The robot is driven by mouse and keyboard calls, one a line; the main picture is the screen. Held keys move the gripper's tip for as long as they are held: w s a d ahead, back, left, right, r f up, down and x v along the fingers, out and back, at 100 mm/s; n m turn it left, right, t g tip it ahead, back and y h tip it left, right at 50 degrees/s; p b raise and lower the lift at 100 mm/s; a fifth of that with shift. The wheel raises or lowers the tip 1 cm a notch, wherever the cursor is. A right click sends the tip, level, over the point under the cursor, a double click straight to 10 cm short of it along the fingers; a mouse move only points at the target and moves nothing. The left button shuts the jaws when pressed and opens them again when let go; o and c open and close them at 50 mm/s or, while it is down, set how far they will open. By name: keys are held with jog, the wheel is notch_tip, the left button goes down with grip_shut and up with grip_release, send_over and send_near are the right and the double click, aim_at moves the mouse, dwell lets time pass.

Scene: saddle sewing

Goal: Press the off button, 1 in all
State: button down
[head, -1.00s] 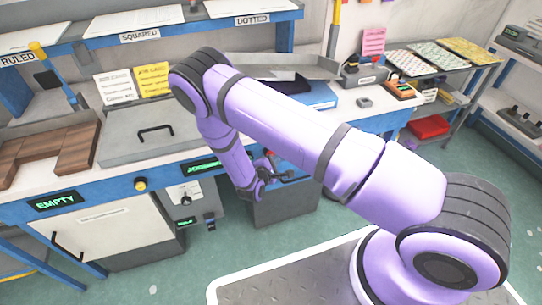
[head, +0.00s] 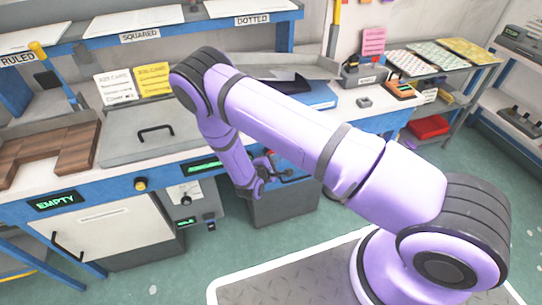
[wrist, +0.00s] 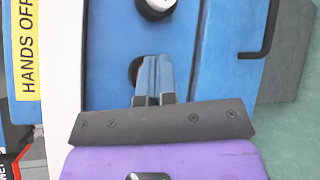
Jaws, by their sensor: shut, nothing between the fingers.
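My gripper (wrist: 153,66) is shut and empty in the wrist view. A white button with a dark ring (wrist: 157,5) is at the top edge of the same view. I can read no off label on either button.
A yellow knob (head: 141,184) and a green display (head: 203,165) are on the bench front. A grey box with a dial (head: 186,200) hangs below. A dark handle (wrist: 262,30) and a yellow HANDS OFF label (wrist: 27,50) flank the buttons. A grey cabinet (head: 285,205) stands under the bench.

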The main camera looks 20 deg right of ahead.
jog(key=shift+w, duration=0.25)
jog(key=shift+s, duration=0.15)
dwell(0.5)
jog(key=shift+s, duration=0.8)
jog(key=shift+s, duration=0.15)
jog(key=shift+s, duration=2.4)
